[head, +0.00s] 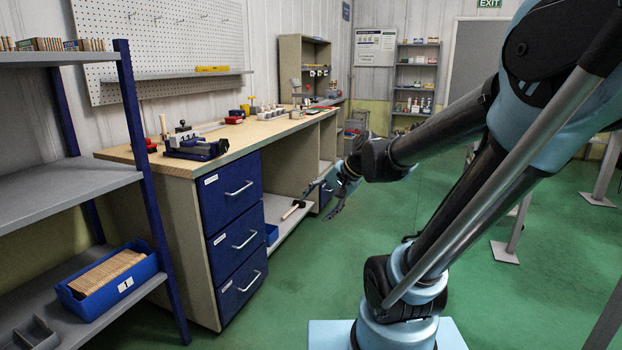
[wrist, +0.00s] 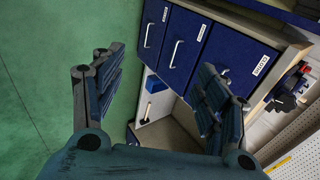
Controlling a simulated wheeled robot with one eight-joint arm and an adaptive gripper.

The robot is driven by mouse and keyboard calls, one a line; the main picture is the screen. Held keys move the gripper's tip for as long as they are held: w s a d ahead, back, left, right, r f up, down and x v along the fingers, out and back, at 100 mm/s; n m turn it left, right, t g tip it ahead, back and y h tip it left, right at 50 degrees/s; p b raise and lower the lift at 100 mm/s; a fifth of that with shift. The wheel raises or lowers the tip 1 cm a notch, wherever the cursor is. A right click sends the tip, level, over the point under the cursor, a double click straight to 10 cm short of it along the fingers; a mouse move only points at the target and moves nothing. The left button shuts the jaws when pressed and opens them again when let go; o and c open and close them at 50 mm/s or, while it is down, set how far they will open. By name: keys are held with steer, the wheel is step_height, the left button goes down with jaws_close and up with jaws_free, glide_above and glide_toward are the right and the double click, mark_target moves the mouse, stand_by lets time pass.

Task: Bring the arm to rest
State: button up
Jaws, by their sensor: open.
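My gripper (head: 338,188) is at the end of my arm, which reaches out from the right in the head view. It hangs in the air over the green floor, in front of the workbench's open lower part. In the wrist view my gripper (wrist: 155,100) shows two dark blue fingers spread wide apart. It is open, and nothing shows between the fingers except the bench behind. It looks clear of the bench in the head view.
The wooden workbench (head: 245,140) has blue drawers (head: 233,238) and a lower shelf with a mallet (head: 293,209). A blue vise (head: 195,146) stands on top. A grey shelf rack (head: 75,195) holds a blue bin (head: 108,280) at the left. Green floor (head: 300,270) is free in the middle.

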steer(key=s+d+f+n+g+h, duration=0.1)
steer(key=s+d+f+n+h, duration=0.1)
steer(key=s+d, duration=0.5)
steer(key=s+d+f+n+h, duration=0.3)
steer(key=s+d+f, duration=0.3)
steer(key=d, duration=0.3)
steer(key=shift+s+d+f+g+h, duration=0.3)
steer(key=shift+s+f+g+h, duration=0.1)
steer(key=shift+s+h, duration=0.4)
steer(key=shift+w, duration=0.15)
steer(key=shift+w+f, duration=0.15)
steer(key=shift+w, duration=0.2)
